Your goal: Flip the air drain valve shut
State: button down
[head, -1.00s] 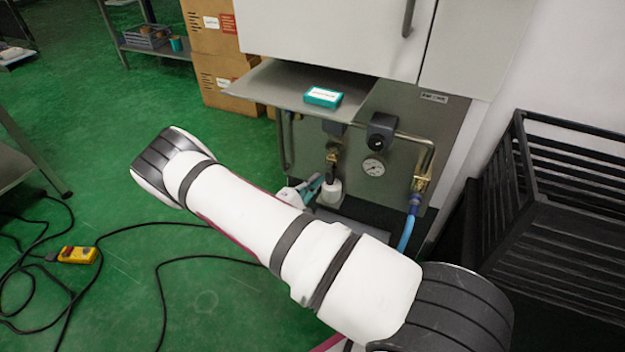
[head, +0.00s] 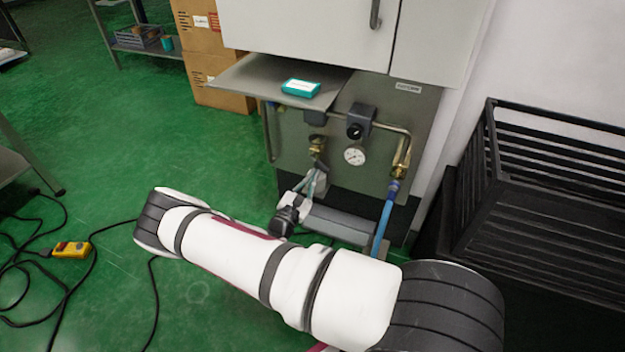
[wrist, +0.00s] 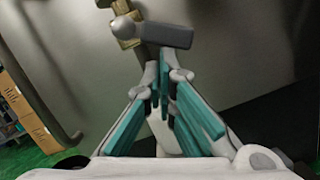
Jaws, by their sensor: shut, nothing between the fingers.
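A brass valve (head: 317,145) is on the grey panel under the cabinet, left of the gauge. In the wrist view its brass body (wrist: 125,22) is at the top, with a grey lever (wrist: 168,36) pointing right from a rounded knob. My gripper (head: 317,168) has teal-padded fingers and is just below this valve. In the wrist view my gripper (wrist: 161,62) is shut and empty, its tips directly below the lever. I cannot tell whether they touch it. The lever's far side is hidden.
A round gauge (head: 354,155), a black regulator (head: 360,122) and a second brass fitting (head: 401,158) with a blue hose (head: 385,212) are to the right. A metal shelf with a teal box (head: 300,88) juts out above. A black slatted crate (head: 540,190) stands right.

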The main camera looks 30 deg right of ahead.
jog(key=n, duration=0.1)
jog(key=s+n+t+p, duration=0.1)
jog(key=n, duration=0.1)
jog(key=d+r+n+p, duration=0.1)
jog(key=shift+s+n+y, duration=0.3)
jog(key=shift+s+d+p, duration=0.1)
jog(key=shift+p, duration=0.3)
dwell(0.3)
